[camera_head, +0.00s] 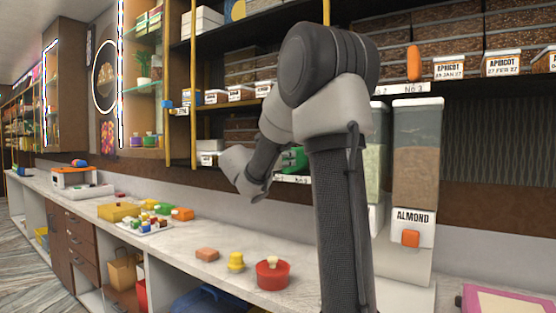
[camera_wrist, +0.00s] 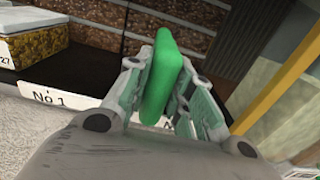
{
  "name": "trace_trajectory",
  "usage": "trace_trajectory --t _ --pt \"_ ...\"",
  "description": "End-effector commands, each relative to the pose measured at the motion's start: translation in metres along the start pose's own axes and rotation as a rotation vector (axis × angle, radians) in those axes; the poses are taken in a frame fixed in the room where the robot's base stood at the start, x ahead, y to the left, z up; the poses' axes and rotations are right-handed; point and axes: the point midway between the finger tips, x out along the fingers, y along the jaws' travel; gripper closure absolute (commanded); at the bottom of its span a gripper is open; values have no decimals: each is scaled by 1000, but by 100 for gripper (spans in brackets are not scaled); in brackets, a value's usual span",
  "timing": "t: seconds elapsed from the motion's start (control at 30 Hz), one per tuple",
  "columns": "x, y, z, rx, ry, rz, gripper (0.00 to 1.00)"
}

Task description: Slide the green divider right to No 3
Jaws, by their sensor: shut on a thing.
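The green divider (camera_wrist: 163,75) stands between the two fingers of my gripper (camera_wrist: 164,92) in the wrist view, gripped from both sides. The label No 1 (camera_wrist: 52,98) is on the shelf strip to its left. Another label starting with N (camera_wrist: 141,123) is partly hidden below the divider. In the head view the green divider (camera_head: 294,158) shows partly behind my arm, at the lower shelf edge. My fingers are hidden by my arm there. The lower shelf's No 3 label is not visible; a No 3 label (camera_head: 412,88) shows on the upper shelf.
An orange divider (camera_head: 414,63) stands on the upper shelf. An almond dispenser (camera_head: 416,160) stands right of my arm. In the wrist view, boxes of brown goods (camera_wrist: 38,45) are at left and a yellow post (camera_wrist: 275,90) at right. A red pot (camera_head: 272,275) is on the counter below.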

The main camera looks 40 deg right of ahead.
Motion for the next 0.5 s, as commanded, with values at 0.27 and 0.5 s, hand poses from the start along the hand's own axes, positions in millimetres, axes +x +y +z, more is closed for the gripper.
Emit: trace_trajectory --t 0.27,0.5 --pt "0 -44 0 1 0 -1 100" --pt "0 -55 0 0 1 -2 100"
